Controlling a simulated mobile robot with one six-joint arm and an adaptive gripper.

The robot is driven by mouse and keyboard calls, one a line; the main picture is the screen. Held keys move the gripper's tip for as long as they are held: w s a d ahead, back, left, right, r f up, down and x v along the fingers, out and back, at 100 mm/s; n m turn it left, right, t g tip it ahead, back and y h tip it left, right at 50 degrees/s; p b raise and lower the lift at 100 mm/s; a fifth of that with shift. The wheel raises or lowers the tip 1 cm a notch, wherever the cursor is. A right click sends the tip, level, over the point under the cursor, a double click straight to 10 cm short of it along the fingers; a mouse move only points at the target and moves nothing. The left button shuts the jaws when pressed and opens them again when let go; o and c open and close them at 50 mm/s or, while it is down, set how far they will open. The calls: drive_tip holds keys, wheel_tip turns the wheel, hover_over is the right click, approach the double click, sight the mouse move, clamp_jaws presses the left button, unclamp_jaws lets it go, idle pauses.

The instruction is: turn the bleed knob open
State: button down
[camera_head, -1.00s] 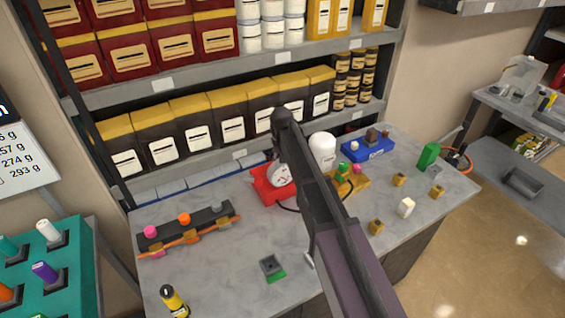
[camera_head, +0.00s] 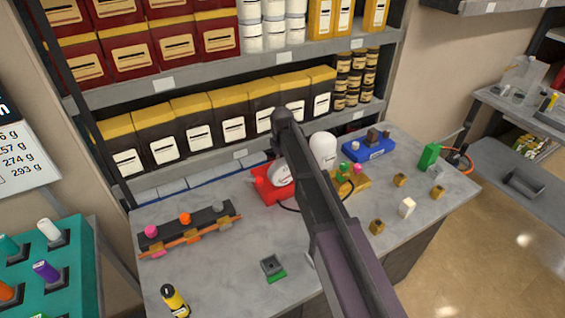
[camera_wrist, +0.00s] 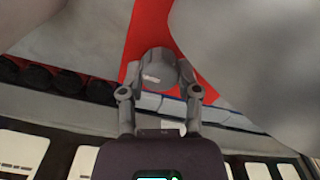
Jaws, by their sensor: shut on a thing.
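The grey round bleed knob (camera_wrist: 157,72) shows in the wrist view, with a short white mark on its face. My gripper (camera_wrist: 159,70) has its two fingers closed on opposite sides of the knob. Behind the knob is the red body of the pump (camera_wrist: 148,32), which also shows in the head view (camera_head: 264,193) on the grey bench. A round white gauge (camera_head: 279,174) sits on it, partly covered by my arm. In the head view my arm hides the knob and most of my gripper.
A white rounded vessel (camera_head: 323,148) stands right of my arm. A blue box (camera_head: 367,151) and a yellow block (camera_head: 350,182) are nearby. A dark rack (camera_head: 190,228) with coloured knobs is on the left. The front middle bench is mostly clear.

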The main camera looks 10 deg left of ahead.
drive_tip(key=shift+n, duration=0.3)
drive_tip(key=shift+c, duration=1.6)
unclamp_jaws()
drive_tip(key=shift+m, duration=0.5)
